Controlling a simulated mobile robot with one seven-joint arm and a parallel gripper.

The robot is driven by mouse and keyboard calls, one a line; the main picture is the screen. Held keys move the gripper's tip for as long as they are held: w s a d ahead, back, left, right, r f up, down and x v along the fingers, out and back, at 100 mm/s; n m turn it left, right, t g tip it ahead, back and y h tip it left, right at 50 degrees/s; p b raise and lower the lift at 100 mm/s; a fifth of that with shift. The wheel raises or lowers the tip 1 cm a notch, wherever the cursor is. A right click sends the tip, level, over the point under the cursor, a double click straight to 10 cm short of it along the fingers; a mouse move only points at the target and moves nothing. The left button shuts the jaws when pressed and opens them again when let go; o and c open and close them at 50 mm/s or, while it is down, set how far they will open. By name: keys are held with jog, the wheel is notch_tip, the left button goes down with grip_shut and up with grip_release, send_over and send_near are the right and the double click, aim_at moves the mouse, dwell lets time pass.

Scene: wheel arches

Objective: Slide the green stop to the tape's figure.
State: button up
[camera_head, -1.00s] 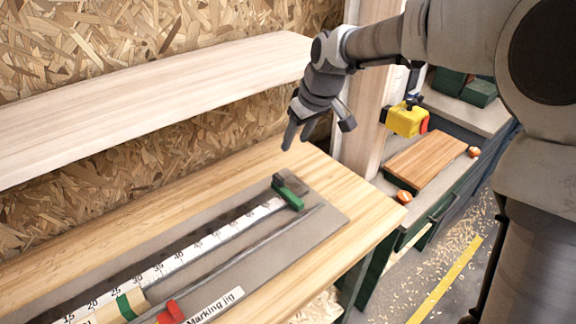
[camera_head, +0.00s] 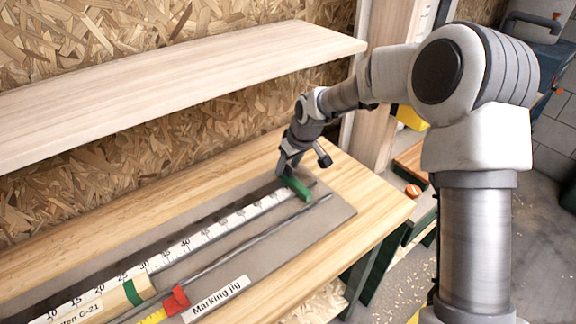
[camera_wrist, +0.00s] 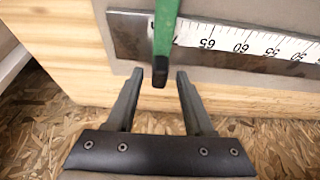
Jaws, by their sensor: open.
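The green stop (camera_head: 297,188) sits at the far right end of the white scale (camera_head: 222,231) on the marking jig. In the wrist view the green stop (camera_wrist: 165,32) crosses the rail just beyond the scale's 65 mark, and its dark end lies between my fingertips. My gripper (camera_wrist: 160,74) is open around that end, with a gap on each side. In the head view my gripper (camera_head: 287,170) is at the stop's wall-side end. A red piece (camera_head: 176,300) with a yellow strip (camera_head: 153,316) lies near the scale's low end; its reading is not legible.
A wooden piece with a green band (camera_head: 132,291) lies beside the scale's low numbers. A wooden shelf (camera_head: 180,85) hangs above the bench along the chipboard wall. An orange round item (camera_head: 412,191) is on the lower surface to the right.

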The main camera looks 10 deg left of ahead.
jog(key=shift+f, duration=0.2)
grip_shut()
dwell(1.4)
